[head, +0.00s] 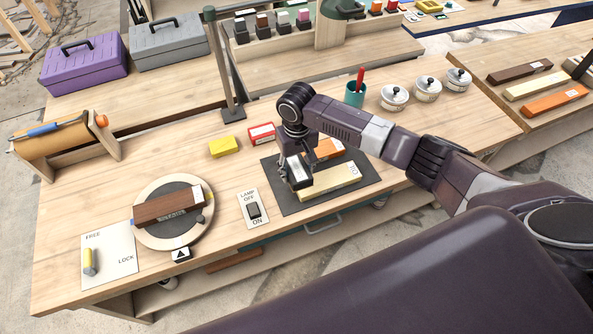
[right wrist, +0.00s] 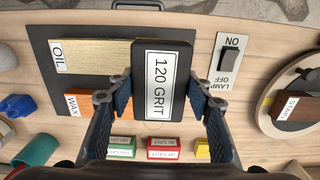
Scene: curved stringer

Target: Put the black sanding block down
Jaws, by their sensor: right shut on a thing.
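The black sanding block (right wrist: 143,60) has a white "120 GRIT" label and sits between the two fingers of my right gripper (right wrist: 163,92) in the right wrist view. My right gripper (head: 297,174) is shut on it. In the head view the block (head: 300,169) is tilted, at the left part of the dark mat (head: 285,204). I cannot tell whether it touches the mat. In the right wrist view it covers part of the mat and the end of the pale "OIL" bar (right wrist: 95,57). My left gripper is not in view.
An orange "WAX" block (head: 329,148) lies behind the pale bar. A lamp switch plate (head: 253,208) is left of the mat. A yellow block (head: 223,147) and a red box (head: 261,133) stand behind. A round turntable (head: 176,240) holds a brown bar. The wood between is clear.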

